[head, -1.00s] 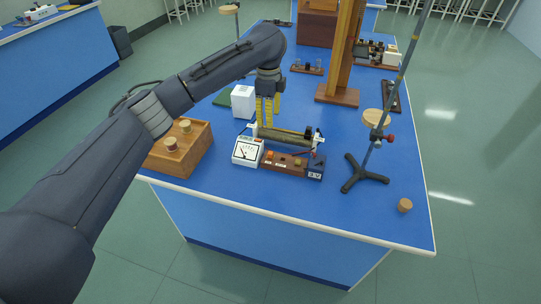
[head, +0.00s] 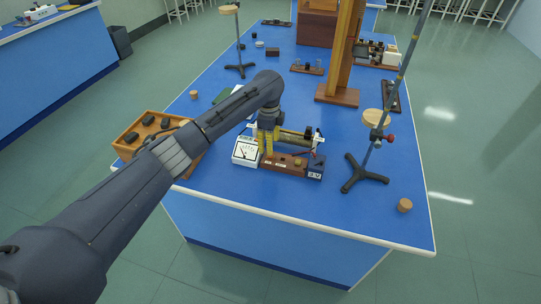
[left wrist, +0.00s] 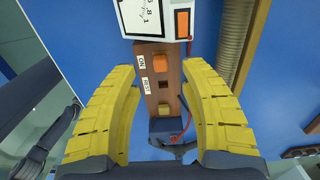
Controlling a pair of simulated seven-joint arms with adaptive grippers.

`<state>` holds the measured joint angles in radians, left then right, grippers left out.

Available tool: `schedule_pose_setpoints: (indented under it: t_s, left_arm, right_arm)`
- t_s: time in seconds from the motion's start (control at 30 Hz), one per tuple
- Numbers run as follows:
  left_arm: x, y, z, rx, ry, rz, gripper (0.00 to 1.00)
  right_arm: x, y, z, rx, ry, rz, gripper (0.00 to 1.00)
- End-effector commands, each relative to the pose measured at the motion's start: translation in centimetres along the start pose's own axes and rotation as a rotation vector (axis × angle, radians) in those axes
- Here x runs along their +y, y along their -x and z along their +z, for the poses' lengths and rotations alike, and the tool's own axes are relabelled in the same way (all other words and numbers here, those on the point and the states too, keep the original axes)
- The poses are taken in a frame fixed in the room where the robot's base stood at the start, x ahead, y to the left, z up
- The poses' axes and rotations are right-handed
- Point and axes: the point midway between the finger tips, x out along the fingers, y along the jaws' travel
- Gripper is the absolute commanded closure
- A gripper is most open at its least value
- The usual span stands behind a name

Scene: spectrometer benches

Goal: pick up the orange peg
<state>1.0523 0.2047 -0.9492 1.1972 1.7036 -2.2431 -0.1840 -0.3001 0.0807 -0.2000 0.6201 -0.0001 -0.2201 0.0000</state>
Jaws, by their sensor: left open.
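The orange peg (left wrist: 161,62) is a small orange block standing on a narrow brown board (left wrist: 149,75), beside the label ON. An empty dark hole lies next to it by the label REST. A yellow block (left wrist: 164,110) sits farther along the board. My left gripper (left wrist: 160,68) has yellow ribbed fingers, open and apart on either side of the board, with the orange peg between the tips and touching neither. In the head view my left gripper (head: 266,150) hangs low over the board's left part and hides the peg at least partly. My right gripper is not seen.
A white meter (head: 246,152) stands close against the board's left end. A coil tube (head: 292,135) lies behind the board. A tripod stand (head: 364,175) with a rod rises at the right. A wooden tray (head: 127,147) is partly under my arm. The table's front right is mostly clear.

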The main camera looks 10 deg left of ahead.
Motion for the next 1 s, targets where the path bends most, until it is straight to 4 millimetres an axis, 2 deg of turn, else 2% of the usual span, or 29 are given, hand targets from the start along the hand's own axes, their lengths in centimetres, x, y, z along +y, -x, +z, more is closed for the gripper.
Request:
schedule_pose_setpoints:
  t_s: [0.4, 0.8, 1.0]
  left_arm:
    - [0.0, -4.5, -0.1, 0.0, 0.0, 0.003, 0.56]
    - [0.0, -5.1, -0.1, 0.0, 0.0, 0.001, 0.55]
    - [0.0, -5.1, -0.1, 0.0, 0.0, 0.001, 0.78]
  right_arm:
    - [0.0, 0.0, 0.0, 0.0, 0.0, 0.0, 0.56]
    - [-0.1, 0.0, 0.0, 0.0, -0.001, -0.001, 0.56]
    - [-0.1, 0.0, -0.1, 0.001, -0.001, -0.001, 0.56]
